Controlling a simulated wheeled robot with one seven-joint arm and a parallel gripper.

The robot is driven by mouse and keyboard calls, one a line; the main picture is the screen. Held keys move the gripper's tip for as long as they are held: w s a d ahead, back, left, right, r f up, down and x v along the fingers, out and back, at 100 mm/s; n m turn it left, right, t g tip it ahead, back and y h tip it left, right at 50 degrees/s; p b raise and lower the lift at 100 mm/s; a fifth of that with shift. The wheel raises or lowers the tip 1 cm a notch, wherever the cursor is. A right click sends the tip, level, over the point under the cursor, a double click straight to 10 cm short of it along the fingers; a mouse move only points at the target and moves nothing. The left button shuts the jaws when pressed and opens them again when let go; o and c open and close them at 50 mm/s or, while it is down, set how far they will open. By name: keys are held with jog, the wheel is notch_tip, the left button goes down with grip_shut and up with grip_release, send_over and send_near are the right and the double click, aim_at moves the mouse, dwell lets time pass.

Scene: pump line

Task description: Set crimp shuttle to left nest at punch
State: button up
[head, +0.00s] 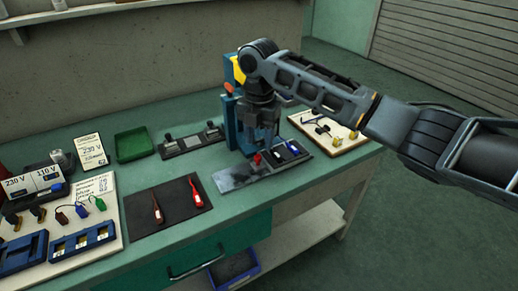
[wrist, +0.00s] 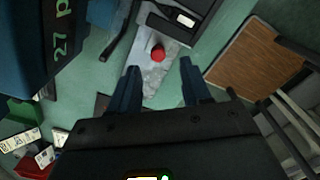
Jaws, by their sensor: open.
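The punch is a blue press (head: 232,125) at the back right of the bench. A grey metal plate (head: 235,177) lies at its foot and also shows in the wrist view (wrist: 150,80). A red knob (head: 257,158), perhaps the crimp shuttle's, stands over the plate; it shows in the wrist view (wrist: 157,52) just beyond the fingertips. My gripper (head: 264,142) is open above the plate, with nothing between its fingers (wrist: 160,68). Black fixtures (head: 291,150) lie at the right end of the plate. I cannot make out the left nest.
A green tray (head: 133,144) and a black fixture (head: 192,139) stand behind. A board (head: 330,145) with small parts lies right of the press.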

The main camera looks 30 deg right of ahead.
jog(key=shift+r, duration=1.35)
